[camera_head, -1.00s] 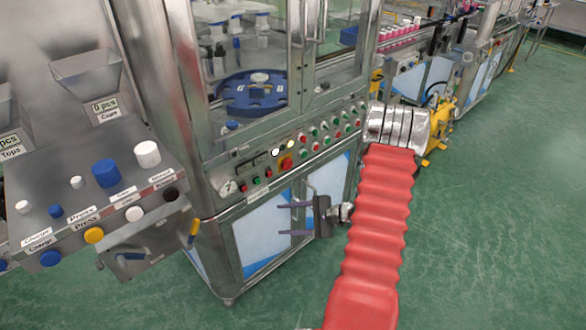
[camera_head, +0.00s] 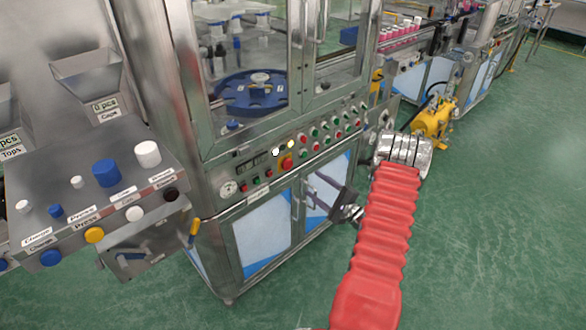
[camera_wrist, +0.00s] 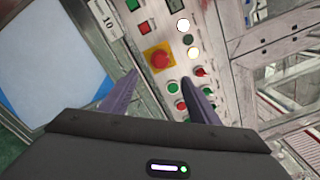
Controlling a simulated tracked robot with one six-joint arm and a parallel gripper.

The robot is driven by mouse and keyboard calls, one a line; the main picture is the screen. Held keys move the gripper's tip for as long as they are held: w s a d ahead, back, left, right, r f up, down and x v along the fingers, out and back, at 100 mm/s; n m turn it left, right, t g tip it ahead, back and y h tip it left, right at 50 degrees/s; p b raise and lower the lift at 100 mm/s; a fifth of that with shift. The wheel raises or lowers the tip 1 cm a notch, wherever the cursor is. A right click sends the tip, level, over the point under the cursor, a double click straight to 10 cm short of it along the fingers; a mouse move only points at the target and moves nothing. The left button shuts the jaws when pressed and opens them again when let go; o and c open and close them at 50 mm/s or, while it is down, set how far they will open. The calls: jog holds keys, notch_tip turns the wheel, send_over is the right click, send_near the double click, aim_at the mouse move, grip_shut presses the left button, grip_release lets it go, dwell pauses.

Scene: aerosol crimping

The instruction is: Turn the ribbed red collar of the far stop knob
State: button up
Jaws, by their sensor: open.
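A red stop knob (camera_head: 286,162) sits on a yellow square plate on the sloping control panel of the glazed machine. In the wrist view this red knob (camera_wrist: 161,60) shows close up, a little above the gap between my fingertips. Its ribs are too small to make out. No second such knob is clear, so I cannot tell whether it is the far one. My gripper (camera_head: 313,188) is open and empty, below and right of the knob in the head view, its fingers pointing up-left. In the wrist view my gripper's fingers (camera_wrist: 163,74) are spread and apart from the knob.
Green and red buttons (camera_wrist: 181,88) crowd around the knob on the panel. A steel cabinet (camera_head: 265,231) with a blue-and-white door panel lies below. A control box (camera_head: 95,190) with blue, white and yellow knobs stands left. Green floor (camera_head: 490,220) is clear on the right.

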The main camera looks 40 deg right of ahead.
aim_at(289, 166)
jog(key=w, duration=1.3)
jog(key=shift+w+a, duration=0.2)
jog(key=shift+w, duration=0.2)
